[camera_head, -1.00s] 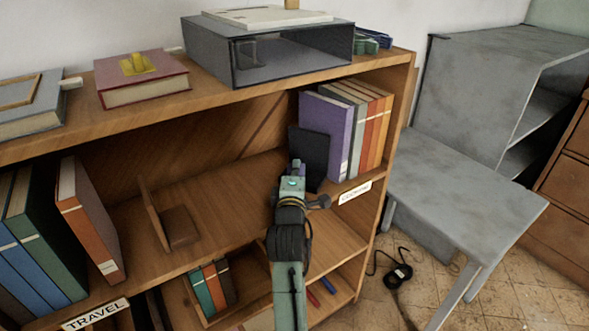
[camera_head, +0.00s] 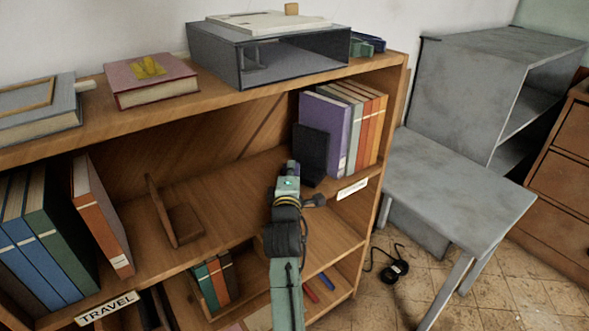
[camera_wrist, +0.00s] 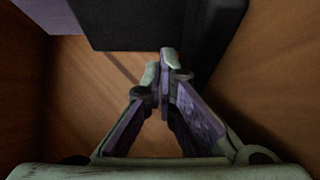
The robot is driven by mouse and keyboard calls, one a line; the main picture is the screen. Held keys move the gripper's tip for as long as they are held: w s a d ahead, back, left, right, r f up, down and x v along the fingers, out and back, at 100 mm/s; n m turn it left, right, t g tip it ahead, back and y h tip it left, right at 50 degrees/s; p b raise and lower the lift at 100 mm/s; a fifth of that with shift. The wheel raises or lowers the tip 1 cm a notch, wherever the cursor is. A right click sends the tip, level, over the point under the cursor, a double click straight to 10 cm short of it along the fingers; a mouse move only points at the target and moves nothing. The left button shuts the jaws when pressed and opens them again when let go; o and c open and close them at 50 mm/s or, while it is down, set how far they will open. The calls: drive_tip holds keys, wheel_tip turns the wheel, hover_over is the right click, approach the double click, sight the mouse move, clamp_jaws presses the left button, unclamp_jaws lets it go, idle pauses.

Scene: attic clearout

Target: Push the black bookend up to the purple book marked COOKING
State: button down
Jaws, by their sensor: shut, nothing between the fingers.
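The black bookend (camera_head: 311,154) stands upright on the middle shelf at its right end, in front of the purple book (camera_head: 338,118) in the head view. It overlaps the book there, and I cannot tell whether they touch. In the wrist view the bookend (camera_wrist: 130,22) is a dark shape at the top, with the purple book (camera_wrist: 52,14) at its left. My gripper (camera_wrist: 168,62) is shut and empty, its fingertips just below the bookend's lower edge in that view. Contact with the bookend is unclear.
Grey, green and orange books (camera_head: 368,128) stand right of the purple book by the side panel. A brown wooden bookend (camera_head: 178,222) and leaning orange book (camera_head: 100,220) are at left. The shelf (camera_head: 225,195) between is clear. A grey table (camera_head: 455,190) stands right.

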drive_tip(key=s, duration=0.3)
drive_tip(key=s+b, duration=0.1)
drive_tip(key=s, duration=0.2)
drive_tip(key=s+b, duration=0.1)
drive_tip(key=s, duration=0.3)
drive_tip(key=shift+a, duration=0.3)
drive_tip(key=shift+s, duration=0.1)
wheel_tip(320, 180, up, 5)
drive_tip(key=p, duration=0.5)
drive_tip(key=shift+r+p, duration=0.2)
drive_tip(key=shift+p, duration=0.1)
drive_tip(key=shift+f, duration=0.25)
